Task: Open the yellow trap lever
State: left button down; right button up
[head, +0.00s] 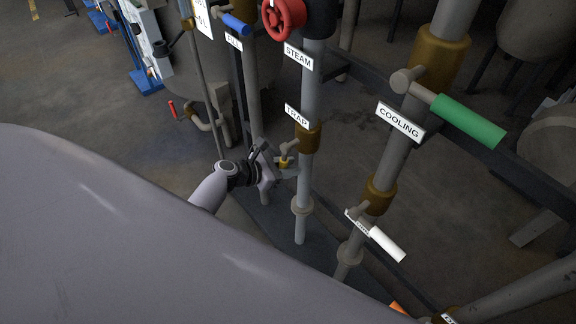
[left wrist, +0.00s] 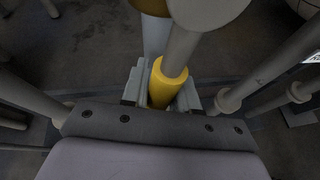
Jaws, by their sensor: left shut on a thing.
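The yellow trap lever (head: 284,161) is on the pipe below the TRAP label (head: 297,116) in the head view. Most of the lever is hidden there by my left gripper (head: 284,170). In the left wrist view the yellow sleeve (left wrist: 168,84) of the lever sits between the two fingers of the left gripper (left wrist: 163,92), on its grey stem (left wrist: 183,45). The left gripper is shut on the yellow lever. My right gripper is not in view.
The STEAM pipe with a red handwheel (head: 284,17) rises above the trap valve. A green COOLING lever (head: 468,119) and a white lever (head: 386,243) stand to the right. A blue-handled FILL lever (head: 235,23) is at upper left. Pipes flank the gripper closely.

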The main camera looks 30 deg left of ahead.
aim_at(280, 168)
pick_arm(q)
jog(key=c, duration=0.9)
grip_release()
jog(key=shift+d, duration=0.1)
jog(key=shift+c, duration=0.2)
jog(key=shift+s+a+r, duration=0.15)
jog(key=shift+s+a, duration=0.05)
jog(key=p+v, duration=0.2)
jog(key=v, duration=0.3)
jog(key=shift+s+a+r, duration=0.1)
jog(key=shift+s+a, duration=0.05)
jog(key=shift+s, duration=0.1)
jog(key=shift+s+a+r, duration=0.15)
jog(key=shift+s+a, duration=0.1)
jog(key=shift+s, duration=0.15)
